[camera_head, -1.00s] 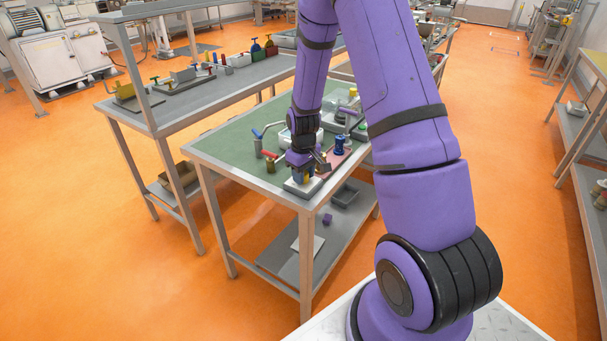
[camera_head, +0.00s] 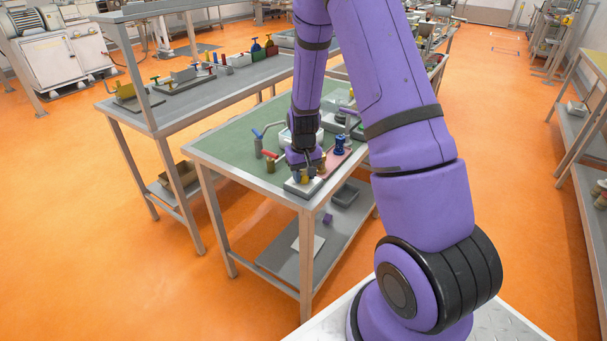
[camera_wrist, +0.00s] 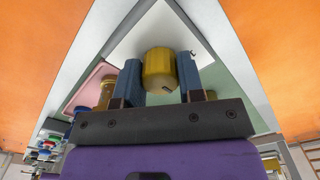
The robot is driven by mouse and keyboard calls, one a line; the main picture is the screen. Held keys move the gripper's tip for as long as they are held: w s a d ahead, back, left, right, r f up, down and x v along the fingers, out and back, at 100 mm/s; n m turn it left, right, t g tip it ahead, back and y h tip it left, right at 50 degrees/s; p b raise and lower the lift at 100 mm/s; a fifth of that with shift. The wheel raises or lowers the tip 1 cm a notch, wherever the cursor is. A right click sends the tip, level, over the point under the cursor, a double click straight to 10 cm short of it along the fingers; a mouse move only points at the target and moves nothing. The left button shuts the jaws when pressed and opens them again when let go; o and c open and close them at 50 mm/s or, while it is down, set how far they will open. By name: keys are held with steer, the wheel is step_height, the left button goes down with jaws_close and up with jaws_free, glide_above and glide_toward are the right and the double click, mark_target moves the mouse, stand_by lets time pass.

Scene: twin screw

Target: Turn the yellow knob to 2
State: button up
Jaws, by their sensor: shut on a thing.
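The yellow knob (camera_wrist: 159,72) sits between the two blue fingers of my gripper (camera_wrist: 160,80) in the wrist view, with a finger against each side. A small dark mark shows on the knob's near end. It stands on a pale plate (camera_wrist: 150,35), where a dark printed character shows beside the right finger; the other markings are hidden or too small to read. In the head view my gripper (camera_head: 304,173) points down over the pale plate (camera_head: 302,187) at the near corner of the green-topped table (camera_head: 222,146), and the knob shows only in part.
A blue knob (camera_head: 339,145) on a pink plate is close to the right of my gripper. A red-handled part (camera_head: 270,154) and a grey-blue lever (camera_head: 258,146) stand to its left. The table's front edge is close by. The green top farther left is clear.

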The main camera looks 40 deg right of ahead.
mark_target(304, 173)
steer(key=o, duration=0.9)
steer(key=shift+r, duration=0.15)
step_height(304, 173, up, 11)
steer(key=shift+f, duration=0.2)
